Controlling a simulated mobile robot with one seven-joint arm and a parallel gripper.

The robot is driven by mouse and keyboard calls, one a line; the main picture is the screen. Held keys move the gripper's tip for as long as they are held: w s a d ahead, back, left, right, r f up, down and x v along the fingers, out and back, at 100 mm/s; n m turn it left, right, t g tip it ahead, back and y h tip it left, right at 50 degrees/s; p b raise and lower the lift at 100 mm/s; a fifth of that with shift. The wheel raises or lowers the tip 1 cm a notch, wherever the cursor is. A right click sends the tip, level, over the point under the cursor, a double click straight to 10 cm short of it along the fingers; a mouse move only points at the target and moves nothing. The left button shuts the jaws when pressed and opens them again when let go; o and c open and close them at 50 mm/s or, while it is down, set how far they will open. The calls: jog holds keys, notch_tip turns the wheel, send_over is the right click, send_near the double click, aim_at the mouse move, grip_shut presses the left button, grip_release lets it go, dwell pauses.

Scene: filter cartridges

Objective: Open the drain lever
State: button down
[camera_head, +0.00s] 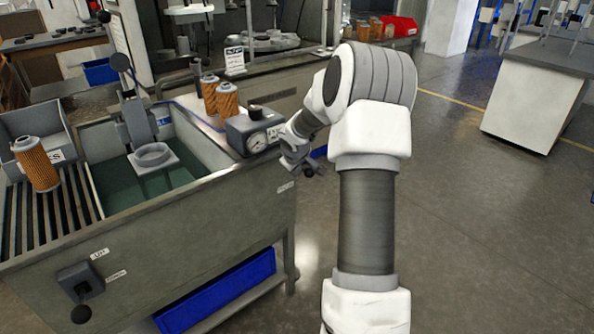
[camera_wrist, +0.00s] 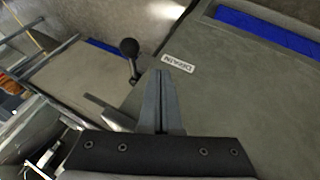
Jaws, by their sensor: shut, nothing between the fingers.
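The drain lever (camera_wrist: 130,52) shows in the wrist view as a short rod with a black ball knob, left of a white label reading DRAIN (camera_wrist: 178,63) on the grey-green panel. My gripper (camera_wrist: 164,76) is shut and empty. In the picture its fingertips lie right of and below the knob, apart from it; the gap in depth is unclear. In the head view my gripper (camera_head: 307,171) is beside the right end of the wash tank (camera_head: 190,240), near a small label (camera_head: 285,187). I cannot clearly tell the lever from the gripper there.
Another black-knobbed lever (camera_head: 80,288) is on the tank's front, with two labels beside it. A gauge box (camera_head: 252,134) sits on the tank's right rim near my arm. Orange filters (camera_head: 228,101) stand behind it. A blue bin (camera_head: 222,290) is under the tank.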

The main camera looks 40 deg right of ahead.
aim_at(305, 172)
jog(key=w+d+f+b, duration=0.1)
jog(key=w+d+f, duration=0.2)
jog(key=d+f, duration=0.1)
jog(key=shift+d+f, duration=0.3)
jog(key=shift+d, duration=0.35)
jog(key=shift+r, duration=0.1)
